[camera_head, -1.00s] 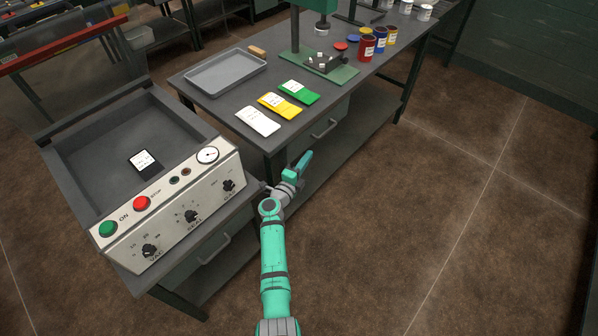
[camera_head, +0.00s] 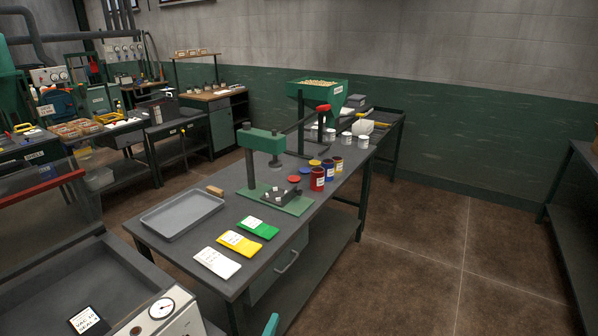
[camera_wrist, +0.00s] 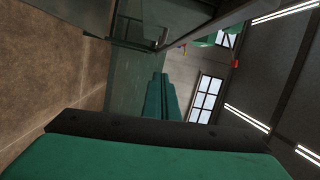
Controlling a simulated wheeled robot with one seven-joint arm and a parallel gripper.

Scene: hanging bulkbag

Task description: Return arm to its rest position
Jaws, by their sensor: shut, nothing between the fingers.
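My gripper (camera_wrist: 161,95) shows in the wrist view as green fingers closed together, with nothing held between them. Beyond the fingers are floor, a dark bench side and a far window, with no object close to the tips. In the head view only a small green piece of my arm (camera_head: 271,325) shows at the bottom edge, in front of the workbench (camera_head: 262,262). The rest of my arm is out of that view.
The vacuum sealer (camera_head: 155,318) stands at the lower left. The workbench carries a grey tray (camera_head: 182,212), white (camera_head: 217,262), yellow (camera_head: 239,243) and green (camera_head: 258,228) pouches, a green press (camera_head: 262,145) and several cans. Open floor (camera_head: 415,275) lies to the right.

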